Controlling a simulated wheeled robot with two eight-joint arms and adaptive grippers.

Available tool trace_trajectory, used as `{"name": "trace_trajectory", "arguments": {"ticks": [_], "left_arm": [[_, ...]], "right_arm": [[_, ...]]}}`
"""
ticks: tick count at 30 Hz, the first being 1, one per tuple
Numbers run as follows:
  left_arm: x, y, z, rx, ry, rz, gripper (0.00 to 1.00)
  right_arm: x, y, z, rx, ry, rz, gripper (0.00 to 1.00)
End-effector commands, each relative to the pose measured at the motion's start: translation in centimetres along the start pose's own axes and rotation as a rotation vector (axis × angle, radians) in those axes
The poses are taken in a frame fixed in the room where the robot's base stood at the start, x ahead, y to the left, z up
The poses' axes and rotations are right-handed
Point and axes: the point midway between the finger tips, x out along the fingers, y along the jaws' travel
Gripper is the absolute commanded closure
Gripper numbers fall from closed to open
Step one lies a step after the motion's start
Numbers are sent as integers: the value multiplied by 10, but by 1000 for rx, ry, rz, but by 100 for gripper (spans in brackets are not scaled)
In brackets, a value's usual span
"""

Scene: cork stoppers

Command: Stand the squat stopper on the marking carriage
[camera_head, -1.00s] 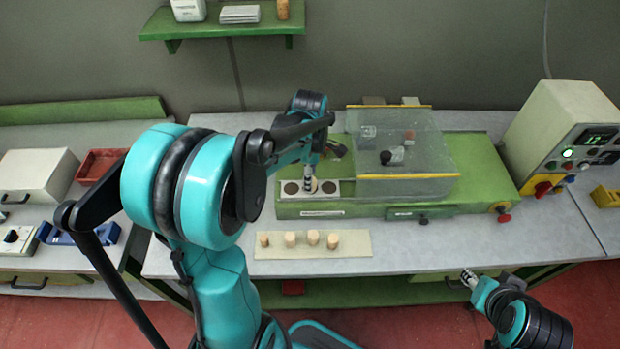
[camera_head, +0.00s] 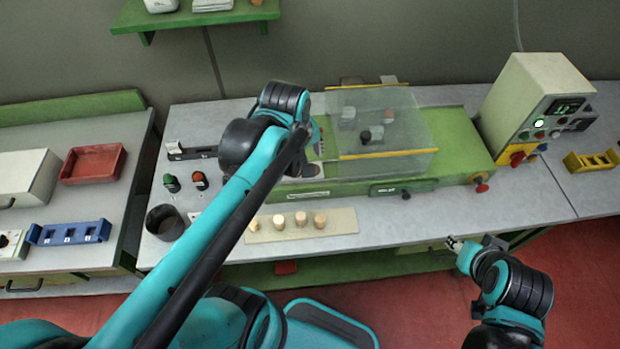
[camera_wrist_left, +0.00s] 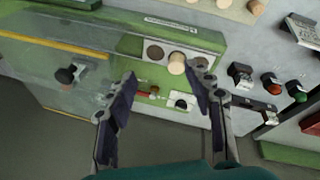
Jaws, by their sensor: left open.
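A pale cork stopper (camera_wrist_left: 177,64) stands upright at the middle pocket of the marking carriage (camera_wrist_left: 136,45), between two dark round pockets, in the left wrist view. In the head view my left arm hides most of the carriage. My left gripper (camera_wrist_left: 162,76) is open and empty, its fingertips apart from the cork in the picture. Several more corks stand in a row on a pale strip (camera_head: 345,224) in front of the machine, one of them a cork (camera_head: 320,220) at the right end. My right gripper (camera_head: 453,243) hangs near the front table edge; its jaws are too small to read.
A clear guard (camera_head: 385,130) with yellow edges covers the green machine (camera_head: 460,160) right of the carriage. A control box (camera_head: 535,110) stands at right. A dark cup (camera_head: 165,222) and green and red buttons (camera_head: 200,180) are left of my arm.

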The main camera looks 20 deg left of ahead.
Motion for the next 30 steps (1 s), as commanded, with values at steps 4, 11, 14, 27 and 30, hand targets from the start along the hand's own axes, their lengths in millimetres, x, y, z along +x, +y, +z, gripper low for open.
{"name": "trace_trajectory", "arguments": {"ticks": [4, 11, 14, 27, 30], "left_arm": [[-4, -10, 36, 437, 100, 103, 48], [-2, -18, 64, 858, 234, 170, 48], [-1, -19, 67, 922, 257, 176, 48], [14, -22, 71, 935, 262, 176, 48], [35, -28, 75, 935, 261, 176, 48]], "right_arm": [[0, 0, 0, 0, 0, 0, 60], [0, 0, 0, 0, 0, 0, 60], [0, 0, 0, 0, 0, 0, 60], [12, 0, 9, 0, 0, 0, 60], [30, 0, 22, 0, 0, 0, 60]]}}
